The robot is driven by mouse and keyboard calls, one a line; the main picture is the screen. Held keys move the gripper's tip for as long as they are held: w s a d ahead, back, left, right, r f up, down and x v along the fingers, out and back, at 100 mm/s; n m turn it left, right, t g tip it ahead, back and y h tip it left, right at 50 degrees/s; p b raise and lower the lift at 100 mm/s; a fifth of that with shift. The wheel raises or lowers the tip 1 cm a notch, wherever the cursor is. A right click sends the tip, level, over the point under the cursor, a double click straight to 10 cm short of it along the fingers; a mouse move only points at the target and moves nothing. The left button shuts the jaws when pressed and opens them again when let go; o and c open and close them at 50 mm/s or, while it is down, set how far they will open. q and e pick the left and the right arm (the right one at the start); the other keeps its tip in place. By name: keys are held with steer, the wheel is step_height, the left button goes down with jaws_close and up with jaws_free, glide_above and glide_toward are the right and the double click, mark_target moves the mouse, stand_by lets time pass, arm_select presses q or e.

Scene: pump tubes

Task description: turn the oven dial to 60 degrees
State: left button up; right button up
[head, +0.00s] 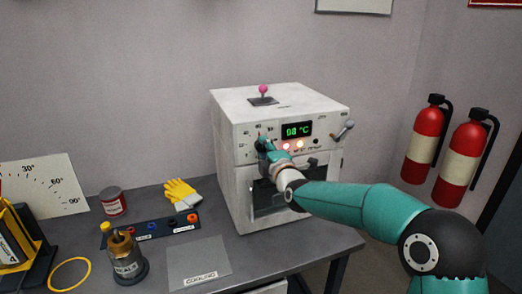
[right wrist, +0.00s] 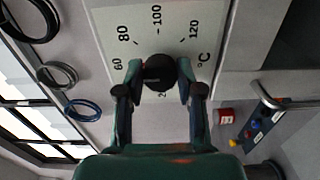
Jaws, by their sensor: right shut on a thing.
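The white oven (head: 235,165) stands on the grey table, its green display (head: 297,130) reading 98 °C. My right gripper (head: 263,144) is at the upper left of the oven front and hides the dial there. In the right wrist view the black round dial (right wrist: 159,70) sits between the two fingers of my right gripper (right wrist: 158,80), which is shut on it. The scale panel (right wrist: 180,30) around it shows 60, 80, 100 and 120 marks. I cannot make out where the dial's pointer stands. My left gripper is not in view.
A pink-knobbed lever (head: 263,91) is on the oven top and a side lever (head: 344,131) at its right. A cooling mat (head: 198,258), yellow gloves (head: 181,192), a red can (head: 113,201) and a brass canister (head: 126,258) lie left. Fire extinguishers (head: 424,140) hang right.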

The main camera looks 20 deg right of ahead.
steer(key=shift+a+f, duration=0.2)
steer(key=shift+f, duration=0.1)
steer(key=o, duration=1.2)
steer(key=shift+c, duration=0.2)
steer(key=shift+d+r, duration=0.1)
steer(key=shift+r, duration=0.05)
steer(key=shift+s, duration=0.1)
steer(key=s, duration=1.1)
steer(key=shift+s+d, duration=0.2)
steer(key=shift+s, duration=0.2)
